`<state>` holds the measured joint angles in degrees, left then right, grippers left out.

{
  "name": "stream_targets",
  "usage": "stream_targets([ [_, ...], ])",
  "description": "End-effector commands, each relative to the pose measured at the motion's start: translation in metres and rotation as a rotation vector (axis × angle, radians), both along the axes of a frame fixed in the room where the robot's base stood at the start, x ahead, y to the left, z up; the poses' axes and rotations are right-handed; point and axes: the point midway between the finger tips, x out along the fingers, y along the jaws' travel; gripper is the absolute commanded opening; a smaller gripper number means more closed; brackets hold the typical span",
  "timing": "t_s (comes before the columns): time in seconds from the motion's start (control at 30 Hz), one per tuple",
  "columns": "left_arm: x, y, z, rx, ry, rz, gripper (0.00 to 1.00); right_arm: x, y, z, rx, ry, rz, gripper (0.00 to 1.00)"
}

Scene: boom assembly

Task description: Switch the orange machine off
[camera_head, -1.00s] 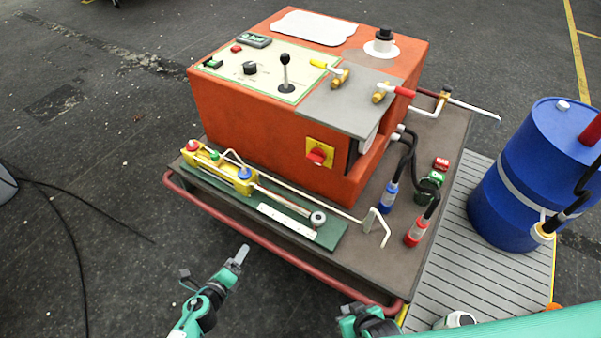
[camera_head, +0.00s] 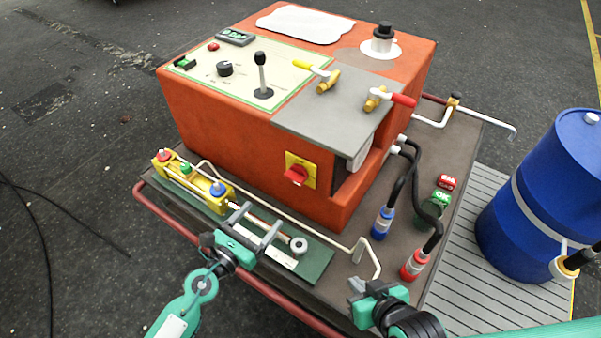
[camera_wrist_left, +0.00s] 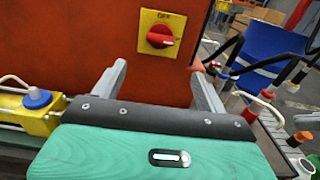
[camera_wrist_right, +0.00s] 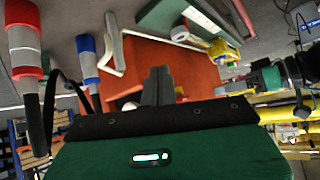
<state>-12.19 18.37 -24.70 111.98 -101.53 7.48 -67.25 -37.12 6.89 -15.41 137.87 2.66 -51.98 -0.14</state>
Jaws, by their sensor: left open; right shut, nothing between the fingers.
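The orange machine (camera_head: 225,125) stands on a cart. On its front face is a red rotary switch (camera_head: 296,175) on a yellow plate (camera_head: 300,160). The left wrist view shows the red knob (camera_wrist_left: 160,37) large, with "OFF" printed above it. My left gripper (camera_head: 256,226) is open and empty, in front of and below the switch, apart from it. In its wrist view the knob lies beyond and between the two fingers (camera_wrist_left: 160,85). My right gripper (camera_head: 356,287) is shut and empty near the cart's front right corner. Its closed fingers (camera_wrist_right: 157,85) show in the right wrist view.
A yellow cylinder unit (camera_head: 190,183) on a green plate (camera_head: 318,262) and a bent white rod (camera_head: 290,222) lie before the machine. Hoses with blue (camera_head: 382,222) and red (camera_head: 415,264) couplings stand right. A blue barrel (camera_head: 540,215) is further right.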

Motion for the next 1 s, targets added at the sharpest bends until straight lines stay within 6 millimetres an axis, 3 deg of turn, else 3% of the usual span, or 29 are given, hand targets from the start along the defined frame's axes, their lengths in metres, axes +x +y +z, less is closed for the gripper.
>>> stream_targets([
  [0.17,0.013,-0.010,0.002,0.000,-0.003,0.001,0.75,-0.002,-0.006,0.002,-0.017,0.031,-0.006,0.00],
  [0.4,0.053,-0.038,0.002,-0.003,-0.002,0.001,0.75,-0.007,-0.015,0.002,-0.049,0.091,-0.014,0.00],
  [0.7,0.097,-0.070,0.000,-0.003,0.000,0.001,0.75,-0.006,-0.012,0.000,-0.040,0.075,-0.012,0.00],
  [1.0,0.111,-0.081,0.000,0.000,0.000,0.000,0.75,-0.004,-0.009,0.000,-0.029,0.053,-0.009,0.00],
])
